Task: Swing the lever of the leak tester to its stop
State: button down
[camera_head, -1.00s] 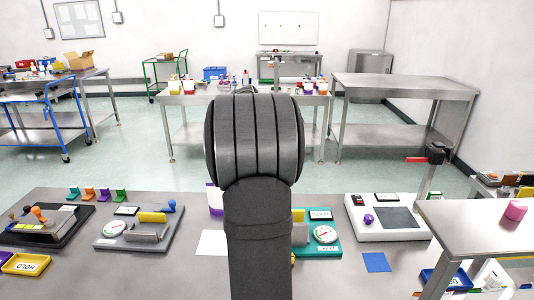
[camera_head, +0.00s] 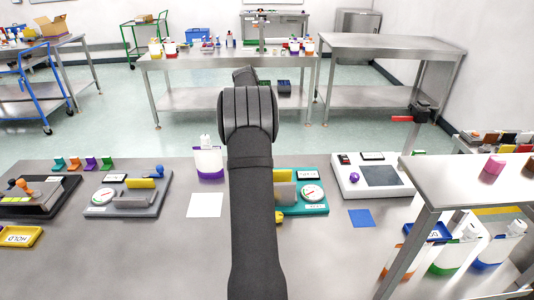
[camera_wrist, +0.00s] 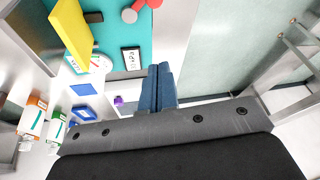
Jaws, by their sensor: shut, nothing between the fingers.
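A teal gauge device (camera_head: 312,208) stands right of my arm, partly hidden by it. In the wrist view it (camera_wrist: 115,20) shows a yellow block (camera_wrist: 70,28), a round dial and a red-ended part (camera_wrist: 130,15) with a grey piece at the top edge. A grey gauge device (camera_head: 127,205) with a yellow block and a blue knob (camera_head: 161,170) stands left of my arm. Their labels are too small to read, so I cannot tell which is the leak tester. My gripper (camera_wrist: 160,68) is shut and empty, with the teal device beyond its tips; my arm hides it in the head view.
A white device (camera_head: 371,180) with a purple knob stands to the right, a black device (camera_head: 40,198) at the far left. A white bottle (camera_head: 208,162) with a purple base stands close left of my arm. A raised metal table (camera_head: 470,175) limits the right side.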

jog(key=shift+n+g, duration=0.3)
jog(key=shift+n, duration=0.3)
jog(key=x, duration=0.5)
jog(key=w+x, duration=0.1)
jog(key=x, duration=0.4)
jog(key=w+x, duration=0.1)
jog(key=x, duration=0.4)
jog(key=shift+d+f, duration=0.2)
jog(key=shift+f, duration=0.05)
jog(key=a, duration=0.1)
jog(key=s+a, duration=0.1)
jog(key=shift+a+r, duration=0.25)
jog(key=shift+a, duration=0.05)
jog(key=shift+s+a+f, duration=0.1)
jog(key=shift+s+a, duration=0.1)
jog(key=shift+a, duration=0.4)
